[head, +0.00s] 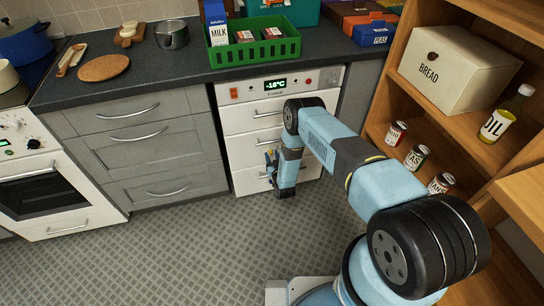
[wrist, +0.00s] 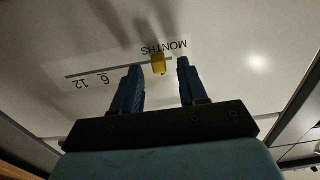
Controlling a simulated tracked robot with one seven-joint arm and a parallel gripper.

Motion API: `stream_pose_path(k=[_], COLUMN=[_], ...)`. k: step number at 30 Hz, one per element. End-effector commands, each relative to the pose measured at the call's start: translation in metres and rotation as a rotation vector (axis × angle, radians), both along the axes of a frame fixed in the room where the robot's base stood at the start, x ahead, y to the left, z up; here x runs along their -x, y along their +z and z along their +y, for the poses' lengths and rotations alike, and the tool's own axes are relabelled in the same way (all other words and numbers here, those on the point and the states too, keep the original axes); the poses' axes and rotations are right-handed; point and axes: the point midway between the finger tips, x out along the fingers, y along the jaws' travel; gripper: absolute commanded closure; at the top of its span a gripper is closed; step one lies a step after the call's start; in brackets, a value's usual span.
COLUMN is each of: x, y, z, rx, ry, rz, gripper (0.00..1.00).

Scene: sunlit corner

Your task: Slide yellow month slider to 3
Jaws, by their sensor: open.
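The yellow month slider (wrist: 158,63) is a small knob on a thin dark track. It shows in the wrist view near the track's right end, under the upside-down word MONTHS. Upside-down numbers 6 and 12 lie further left along the track; any 3 is not visible, and my left finger covers part of that area. My gripper (wrist: 159,67) is open, with one finger on each side of the knob in the picture. I cannot tell whether either finger touches it. In the head view my gripper (head: 271,160) is at the white drawer front (head: 243,146); the slider cannot be made out there.
The freezer's control panel (head: 285,84) reads -18°C above the drawers. Grey cabinets (head: 140,140) stand to the left. A wooden shelf (head: 470,120) with a bread box (head: 455,75) and several cans stands to the right. The floor (head: 190,240) in front is clear.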

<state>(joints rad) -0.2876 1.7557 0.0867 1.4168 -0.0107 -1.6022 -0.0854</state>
Motion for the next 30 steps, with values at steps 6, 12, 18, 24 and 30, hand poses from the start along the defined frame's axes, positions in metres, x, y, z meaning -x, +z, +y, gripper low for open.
stream_pose_path(k=[6, 12, 18, 24, 30], x=[-0.0073, -0.0074, -0.0074, -0.0075, -0.0076], y=[-0.0001, -0.0001, 0.0, 0.0, 0.0], z=[0.002, 0.0017, 0.0014, 0.0011, 0.0008], rx=[0.0, 0.0, 0.0, 0.0, 0.0], ry=[0.0, 0.0, -0.001, -0.001, -0.001], rz=[0.001, 0.001, 0.001, 0.001, 0.001], gripper=[0.57, 0.57, 0.76, 0.95, 1.0])
